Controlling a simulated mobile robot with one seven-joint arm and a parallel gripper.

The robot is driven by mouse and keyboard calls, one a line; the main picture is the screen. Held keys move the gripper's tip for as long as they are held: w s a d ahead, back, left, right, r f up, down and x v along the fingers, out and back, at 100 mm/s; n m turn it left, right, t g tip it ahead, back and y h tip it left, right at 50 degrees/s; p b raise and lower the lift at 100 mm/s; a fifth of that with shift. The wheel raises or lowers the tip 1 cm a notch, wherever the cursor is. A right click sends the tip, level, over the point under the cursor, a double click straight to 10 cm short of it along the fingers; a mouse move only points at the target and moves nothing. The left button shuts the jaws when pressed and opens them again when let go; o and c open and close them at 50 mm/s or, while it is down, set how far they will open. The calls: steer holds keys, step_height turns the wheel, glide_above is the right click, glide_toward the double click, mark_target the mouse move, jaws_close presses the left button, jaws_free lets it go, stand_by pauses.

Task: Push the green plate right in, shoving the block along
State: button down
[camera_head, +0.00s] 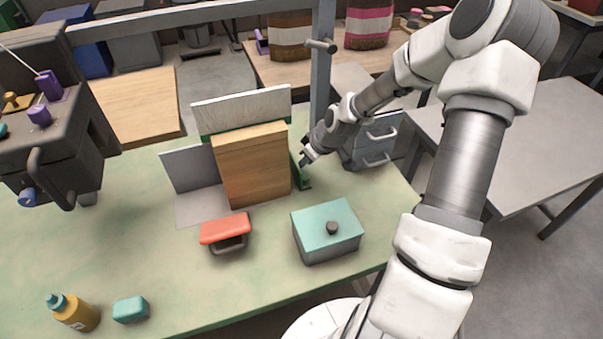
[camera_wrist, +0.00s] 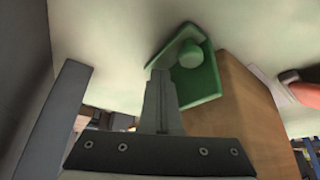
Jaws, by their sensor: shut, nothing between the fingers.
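The green plate (camera_head: 303,178) stands upright at the right side of the wooden block (camera_head: 255,168) on the bench. In the wrist view the green plate (camera_wrist: 198,80) has a round green knob, and the wooden block (camera_wrist: 243,105) lies just beyond it. My gripper (camera_head: 304,161) is beside the plate on its right. In the wrist view the shut fingers of my gripper (camera_wrist: 160,75) overlap the plate's edge and hold nothing. I cannot tell whether they touch it. Most of the plate is hidden in the head view.
A grey angled panel (camera_head: 189,168) stands left of the block, and a white board (camera_head: 240,108) rises behind it. A red-handled item (camera_head: 226,229) and a teal-lidded box (camera_head: 327,228) stand in front. A grey post (camera_head: 322,70) rises behind my gripper.

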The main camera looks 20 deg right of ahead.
steer(key=shift+a+b, duration=1.15)
steer(key=shift+a, duration=2.7)
steer(key=d+r+p, duration=0.1)
steer(key=r+p, duration=0.1)
steer(key=d+r+p, duration=0.1)
steer(key=r+p, duration=0.2)
steer(key=d+r+p, duration=0.1)
steer(key=r+p, duration=0.2)
steer(key=shift+d, duration=0.1)
